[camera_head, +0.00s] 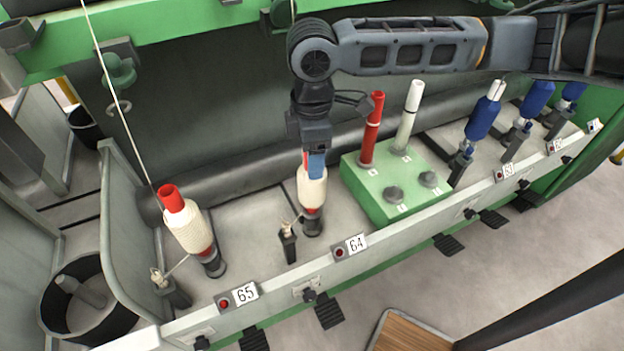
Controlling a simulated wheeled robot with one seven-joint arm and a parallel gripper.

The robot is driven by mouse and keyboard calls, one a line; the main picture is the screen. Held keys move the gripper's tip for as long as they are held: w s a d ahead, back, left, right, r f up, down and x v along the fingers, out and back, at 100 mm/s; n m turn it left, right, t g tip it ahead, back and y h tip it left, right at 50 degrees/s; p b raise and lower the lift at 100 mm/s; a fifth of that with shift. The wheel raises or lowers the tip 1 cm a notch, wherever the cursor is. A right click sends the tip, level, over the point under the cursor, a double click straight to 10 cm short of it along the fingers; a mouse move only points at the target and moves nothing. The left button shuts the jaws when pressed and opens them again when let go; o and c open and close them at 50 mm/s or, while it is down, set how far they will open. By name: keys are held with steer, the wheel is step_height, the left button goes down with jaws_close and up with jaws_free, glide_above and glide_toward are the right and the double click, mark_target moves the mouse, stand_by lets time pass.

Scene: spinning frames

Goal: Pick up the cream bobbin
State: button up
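A cream bobbin (312,188) stands upright on a spindle at position 64, with a red band at its lower end. My gripper (315,164) points down from above, right at the top of this bobbin. A blue finger overlaps the bobbin's top, and a sliver of red shows beside it. The other finger and the inside of the grip are hidden, so I cannot tell whether it is closed on the tube. A second cream bobbin (188,228) with a red tube top stands tilted at position 65, with a thread running up from it.
A green block (385,190) right of my gripper holds a red tube (372,130) and a white tube (408,118). Blue bobbins (483,118) stand further right. A numbered rail (400,226) runs along the front. A dark bin (78,305) is at lower left.

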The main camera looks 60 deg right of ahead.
jaws_close()
stand_by(0.3)
steer(key=shift+r, duration=0.1)
stand_by(0.4)
